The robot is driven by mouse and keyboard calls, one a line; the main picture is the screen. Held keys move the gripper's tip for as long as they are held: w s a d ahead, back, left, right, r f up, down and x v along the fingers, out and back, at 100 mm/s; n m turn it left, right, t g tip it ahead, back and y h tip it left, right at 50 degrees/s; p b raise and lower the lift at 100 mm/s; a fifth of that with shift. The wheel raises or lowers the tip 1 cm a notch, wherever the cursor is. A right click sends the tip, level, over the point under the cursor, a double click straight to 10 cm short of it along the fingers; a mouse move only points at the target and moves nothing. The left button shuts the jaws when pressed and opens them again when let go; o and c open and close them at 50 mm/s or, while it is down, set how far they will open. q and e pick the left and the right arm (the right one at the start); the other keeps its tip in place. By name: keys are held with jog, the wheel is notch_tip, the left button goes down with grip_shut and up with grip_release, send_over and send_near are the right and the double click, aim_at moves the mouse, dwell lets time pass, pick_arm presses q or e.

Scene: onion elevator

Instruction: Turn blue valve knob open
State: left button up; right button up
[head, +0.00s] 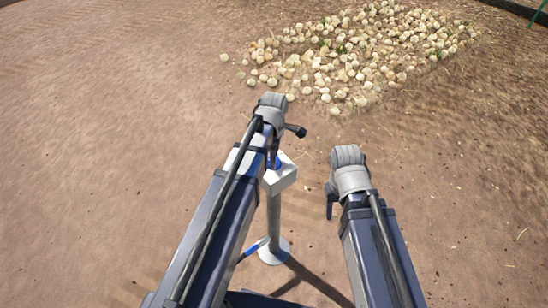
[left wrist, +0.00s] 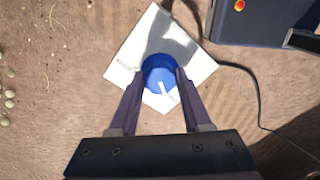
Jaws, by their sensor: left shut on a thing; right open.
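A round blue valve knob (left wrist: 158,66) with a white pointer mark sits on the top of a white box (left wrist: 120,72). In the left wrist view the two fingers of my left gripper (left wrist: 161,83) are shut on opposite sides of the knob. In the head view a bit of the blue knob (head: 277,164) shows beside my left gripper (head: 273,158), on the white box (head: 284,179) atop a post. My arm hides part of it. My right gripper (head: 330,205) points down to the right of the box, empty and apart from it; its fingers are small there.
A white post (head: 274,215) on a round base (head: 273,255) carries the box. A large pile of onions (head: 350,50) lies on the dirt beyond. A dark cable (left wrist: 258,95) runs right of the box in the left wrist view. Bare dirt surrounds the post.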

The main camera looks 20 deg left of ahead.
pick_arm(q)
grip_shut()
jog(key=shift+m, duration=0.3)
jog(key=m, duration=1)
jog(key=shift+m, duration=0.4)
jog(key=m, duration=1.2)
jog(key=shift+m, duration=0.4)
